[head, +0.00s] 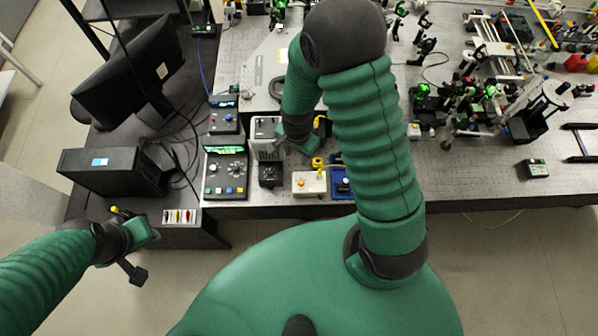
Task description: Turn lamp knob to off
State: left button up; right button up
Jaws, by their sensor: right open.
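My right arm reaches over the bench, and its open gripper (296,149) hangs above the front part of the bench, by a pale box with a dark top (265,128). A white box with an orange knob-like part (308,184) lies just in front of this gripper, apart from it in the picture. A control unit with a green display and several knobs and buttons (226,172) stands to its left. I cannot tell which control is the lamp knob. My left gripper (130,242) is low at the left, off the bench; its jaw state is unclear.
A monitor (135,72), a black computer case (112,172) and loose cables fill the left side. Optics (470,100) crowd the right. The bench's front right (460,180) is mostly clear.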

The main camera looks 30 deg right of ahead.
pick_arm(q)
jog(key=f+b, duration=0.2)
jog(key=d+f+b, duration=0.1)
jog(key=f+b, duration=0.1)
jog(key=shift+f+b, duration=0.1)
jog(key=shift+b, duration=0.25)
pick_arm(e)
notch_tip(320, 180, up, 16)
jog(key=d, duration=0.1)
jog(key=shift+s+d+r, duration=0.25)
jog(key=shift+s, duration=0.05)
pick_arm(q)
jog(key=shift+f, duration=0.1)
pick_arm(e)
jog(key=shift+a, duration=0.1)
